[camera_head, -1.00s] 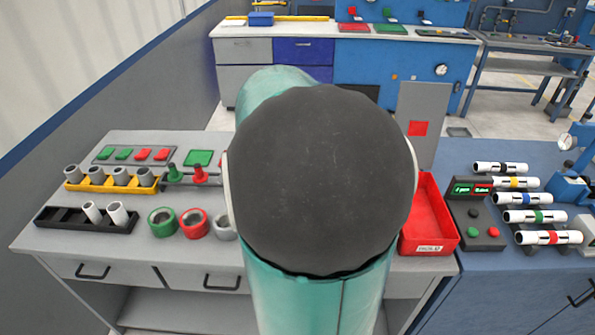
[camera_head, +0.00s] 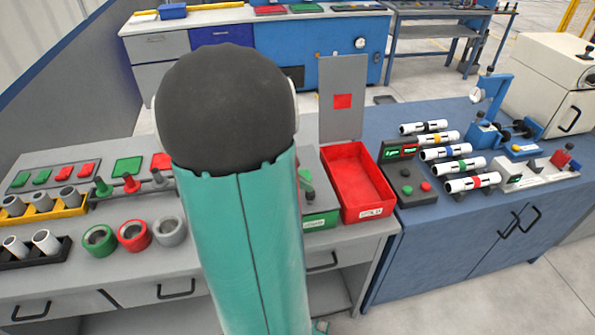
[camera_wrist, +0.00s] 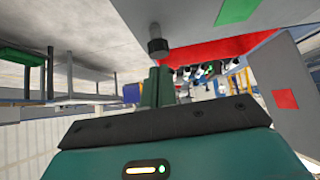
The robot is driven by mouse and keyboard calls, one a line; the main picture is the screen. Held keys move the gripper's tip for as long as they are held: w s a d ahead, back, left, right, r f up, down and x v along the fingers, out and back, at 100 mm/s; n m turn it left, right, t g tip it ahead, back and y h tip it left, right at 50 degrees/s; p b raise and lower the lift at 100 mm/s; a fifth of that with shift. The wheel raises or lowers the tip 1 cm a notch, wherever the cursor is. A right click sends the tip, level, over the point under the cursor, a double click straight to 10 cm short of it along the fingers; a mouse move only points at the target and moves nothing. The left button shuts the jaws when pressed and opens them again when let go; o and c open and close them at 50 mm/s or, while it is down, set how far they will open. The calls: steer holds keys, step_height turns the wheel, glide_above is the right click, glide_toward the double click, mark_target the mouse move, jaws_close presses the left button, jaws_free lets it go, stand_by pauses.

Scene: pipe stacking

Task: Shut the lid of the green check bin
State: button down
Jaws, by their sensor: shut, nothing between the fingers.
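The green check bin (camera_head: 320,220) shows as a green labelled front just left of the red bin in the head view; my arm hides its left part. A grey panel with a green square (camera_wrist: 238,10), which looks like its lid, fills the top of the wrist view, which appears upside down. It does not stand upright where the head view is clear; whether it lies fully flat I cannot tell. My gripper (camera_wrist: 157,75) is shut and empty, its fingers close to a dark knob (camera_wrist: 158,45) by that panel. Whether they touch is unclear.
The red bin (camera_head: 360,210) stands open at right, its grey lid (camera_head: 342,70) upright behind it. Several white pipes (camera_head: 472,184) and a button box (camera_head: 405,183) lie further right. Coloured rings (camera_head: 133,235) and pipe racks (camera_head: 45,207) are at left.

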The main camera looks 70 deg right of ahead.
steer(key=shift+f, duration=0.55)
